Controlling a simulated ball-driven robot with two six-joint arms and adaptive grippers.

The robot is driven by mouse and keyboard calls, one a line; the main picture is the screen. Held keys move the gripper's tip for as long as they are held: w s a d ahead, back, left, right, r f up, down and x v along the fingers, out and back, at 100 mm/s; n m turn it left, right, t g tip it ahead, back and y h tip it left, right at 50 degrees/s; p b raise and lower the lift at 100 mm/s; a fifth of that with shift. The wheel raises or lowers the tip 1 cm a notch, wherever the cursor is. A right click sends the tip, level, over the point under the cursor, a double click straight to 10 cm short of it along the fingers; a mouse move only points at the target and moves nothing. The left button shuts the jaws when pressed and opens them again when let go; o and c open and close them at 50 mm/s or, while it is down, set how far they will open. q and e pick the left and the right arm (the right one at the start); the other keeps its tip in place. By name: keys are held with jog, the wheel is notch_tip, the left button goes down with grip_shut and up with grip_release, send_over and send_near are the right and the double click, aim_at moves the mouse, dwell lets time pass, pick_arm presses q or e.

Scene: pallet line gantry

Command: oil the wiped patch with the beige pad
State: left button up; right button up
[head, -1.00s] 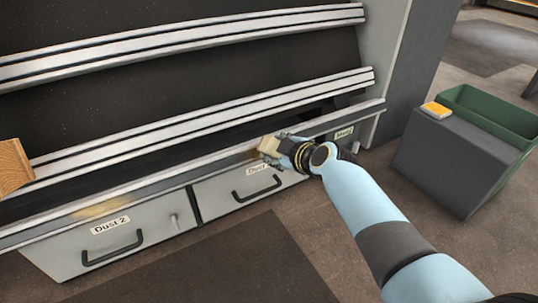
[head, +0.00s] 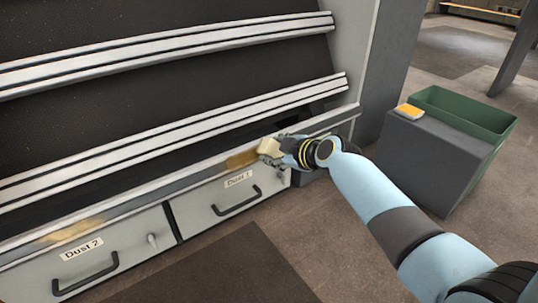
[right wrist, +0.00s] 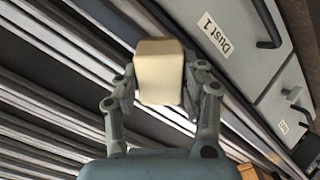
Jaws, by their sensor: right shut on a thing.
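The beige pad (head: 269,147) is a small block at the long metal ledge above the drawer marked Dust 1. My right gripper (head: 282,148) is shut on it, with a finger on either side in the right wrist view (right wrist: 160,85). I cannot tell whether the pad touches the ledge. A brownish-yellow patch (head: 242,160) lies on the ledge just left of the pad. Another brownish-yellow patch (head: 72,231) lies above the drawer marked Dust 2. The ledge right of the pad (head: 325,122) looks plain grey. I cannot tell which stretch is wiped. My left gripper is out of view.
Drawers Dust 1 (head: 205,192) and Dust 2 (head: 120,250) have protruding black handles. Slanted metal rails (head: 180,133) rise behind the ledge. At the right stand a dark grey box (head: 425,160) with a yellow-orange pad (head: 409,111) on top and a green bin (head: 465,112).

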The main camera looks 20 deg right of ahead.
jog(key=shift+w+d, duration=0.15)
jog(key=shift+d, duration=0.25)
jog(key=shift+r, duration=0.1)
jog(key=shift+s+d+r, duration=0.1)
jog(key=shift+s+r, duration=0.1)
jog(key=shift+s, duration=0.1)
jog(key=p+v, duration=0.2)
jog(key=v, duration=0.3)
jog(key=shift+s+p, duration=0.15)
jog(key=shift+p, duration=0.2)
jog(key=shift+f, duration=0.1)
